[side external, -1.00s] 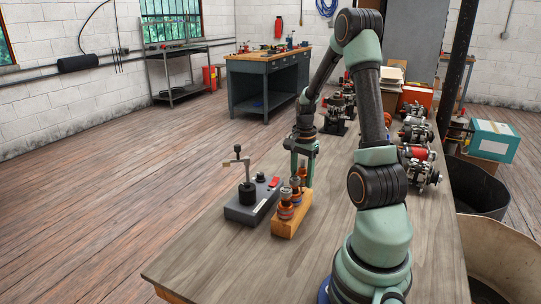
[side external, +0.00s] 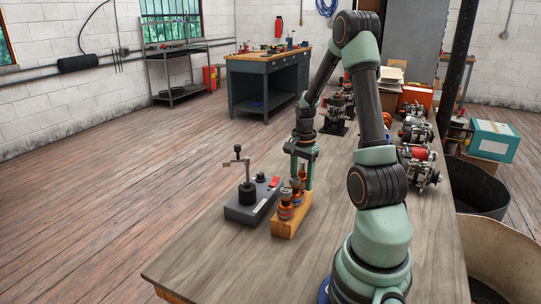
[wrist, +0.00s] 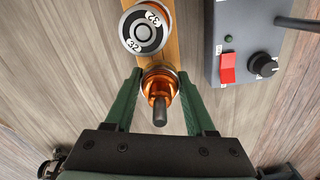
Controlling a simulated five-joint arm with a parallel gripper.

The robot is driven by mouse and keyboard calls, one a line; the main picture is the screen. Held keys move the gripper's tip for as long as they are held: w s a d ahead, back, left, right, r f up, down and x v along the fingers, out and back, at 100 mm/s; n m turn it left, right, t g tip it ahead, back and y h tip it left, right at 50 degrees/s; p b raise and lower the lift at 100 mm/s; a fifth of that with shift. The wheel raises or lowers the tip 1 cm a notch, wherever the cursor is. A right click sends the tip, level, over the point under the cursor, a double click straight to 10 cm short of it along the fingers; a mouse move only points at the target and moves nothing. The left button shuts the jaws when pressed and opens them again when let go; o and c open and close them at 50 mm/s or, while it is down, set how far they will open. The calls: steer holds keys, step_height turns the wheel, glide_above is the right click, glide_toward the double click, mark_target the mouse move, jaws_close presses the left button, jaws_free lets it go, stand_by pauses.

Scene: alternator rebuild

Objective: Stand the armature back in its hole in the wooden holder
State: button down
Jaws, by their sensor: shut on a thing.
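The wooden holder (side external: 292,226) is a narrow block on the workbench. Armatures with copper and dark bands stand on it; the near one (side external: 286,208) is plainest. In the wrist view one armature (wrist: 144,30) shows its round top, marked 32, beyond my fingers. My gripper (side external: 301,178) points down over the far end of the holder. In the wrist view my gripper (wrist: 159,74) has its green fingers shut on a copper-coloured armature (wrist: 160,86), its shaft pointing toward the camera. The holder's hole is hidden, and I cannot tell how deep the armature's lower end sits.
A grey tester box (side external: 250,208) with an upright post stands close to the left of the holder; its red switch (wrist: 227,69) shows in the wrist view. Alternators (side external: 420,155) line the bench's right side. The near bench top is clear.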

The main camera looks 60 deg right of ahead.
mark_target(302, 164)
steer(key=shift+f, duration=0.85)
stand_by(1.0)
steer(key=shift+c, duration=0.8)
jaws_free()
steer(key=shift+f, duration=0.1)
steer(key=shift+r, duration=4.05)
steer(key=shift+w+a, duration=0.1)
steer(key=w+a+r+n+t, duration=0.1)
steer(key=a+r+n+t, duration=0.1)
steer(key=a+r+n, duration=0.2)
steer(key=w+a+r+n+t, duration=0.1)
steer(key=a+r+n, duration=0.3)
steer(key=a+n, duration=0.6)
steer(key=w+a+r+n+t, duration=0.2)
steer(key=a+r+n, duration=0.2)
steer(key=a, duration=1.2)
steer(key=n, duration=0.3)
steer(key=shift+w+t, duration=0.15)
steer(key=shift+t, duration=0.15)
